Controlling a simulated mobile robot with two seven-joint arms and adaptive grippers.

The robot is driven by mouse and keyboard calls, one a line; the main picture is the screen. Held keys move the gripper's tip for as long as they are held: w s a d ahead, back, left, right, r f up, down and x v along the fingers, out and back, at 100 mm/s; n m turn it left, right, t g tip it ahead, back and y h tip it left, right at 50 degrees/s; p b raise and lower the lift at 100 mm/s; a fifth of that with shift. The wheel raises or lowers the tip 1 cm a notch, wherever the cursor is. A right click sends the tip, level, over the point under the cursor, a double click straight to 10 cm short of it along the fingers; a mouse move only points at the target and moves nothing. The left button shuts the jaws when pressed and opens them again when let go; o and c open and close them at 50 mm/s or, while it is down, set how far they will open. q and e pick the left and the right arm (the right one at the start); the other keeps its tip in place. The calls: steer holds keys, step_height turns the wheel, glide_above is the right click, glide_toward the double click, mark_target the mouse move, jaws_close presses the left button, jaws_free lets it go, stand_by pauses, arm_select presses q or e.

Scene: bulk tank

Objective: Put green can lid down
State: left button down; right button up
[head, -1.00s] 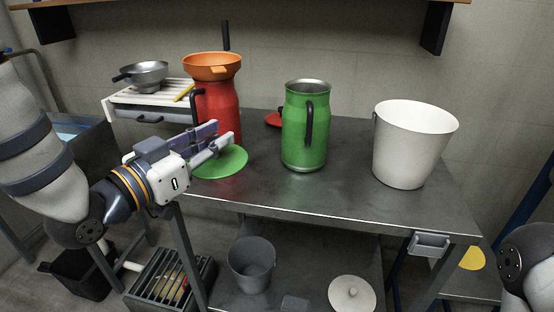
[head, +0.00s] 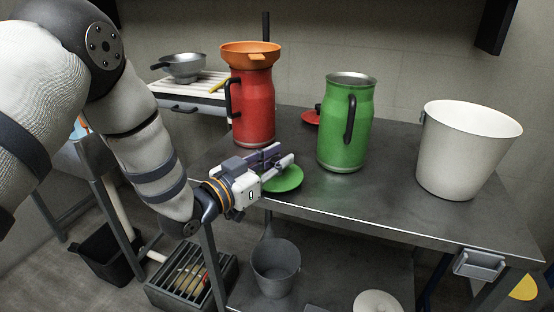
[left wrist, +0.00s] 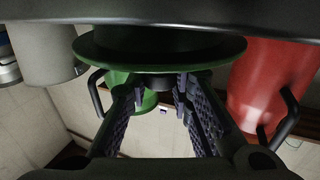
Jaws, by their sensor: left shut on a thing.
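My left gripper (head: 280,158) is shut on the green can lid (head: 286,179), a flat round disc held level near the table's front edge. In the left wrist view the lid (left wrist: 165,52) spans the top, with its knob between my fingers. I cannot tell whether the lid touches the table. The green can (head: 344,130) stands upright and open behind and to the right of the lid, its handle facing forward. My right gripper is not in view.
A red can (head: 253,110) with an orange funnel (head: 250,57) stands behind my left gripper. A white bucket (head: 465,150) stands at the table's right. A red lid (head: 311,116) lies between the cans. Bare metal tabletop (head: 390,200) lies right of the green lid.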

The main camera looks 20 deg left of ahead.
arm_select(q)
steer(key=c, duration=1.4)
jaws_free()
steer(key=shift+f, duration=0.1)
steer(key=shift+c, duration=0.2)
